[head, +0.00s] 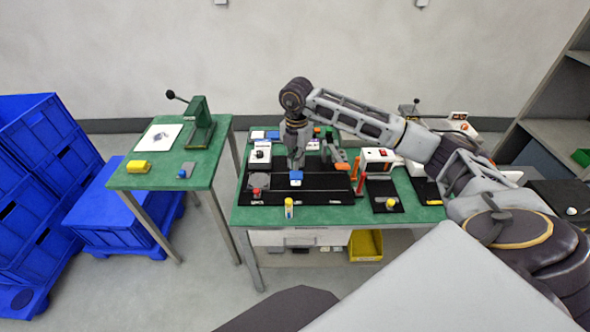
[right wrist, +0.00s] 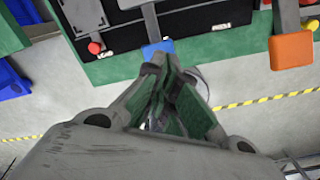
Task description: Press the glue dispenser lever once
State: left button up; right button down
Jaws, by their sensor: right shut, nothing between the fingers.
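My right gripper (head: 295,165) is shut and empty, pointing down over the middle of the green bench. In the right wrist view its closed fingertips (right wrist: 168,62) overlap a blue pad (right wrist: 157,48) at the end of a grey lever; I cannot tell whether they touch it. The blue pad (head: 296,176) shows just below the gripper in the head view. An orange pad (right wrist: 292,50) ends another grey lever to the right; this orange pad (head: 342,167) also shows in the head view. No readable label shows which lever is the glue dispenser's. My left gripper is out of view.
A red button (right wrist: 95,47) sits on the black panel left of the blue pad. A yellow-capped bottle (head: 289,208) stands at the bench's front edge. Red posts (head: 360,178) and a white box (head: 378,156) stand to the right. A green press (head: 198,125) is on the left table.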

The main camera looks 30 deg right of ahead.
aim_at(296, 175)
jog(key=shift+s+r+p, duration=0.1)
jog(key=shift+r+p, duration=1.25)
jog(key=shift+r, duration=1.05)
jog(key=shift+a, duration=0.1)
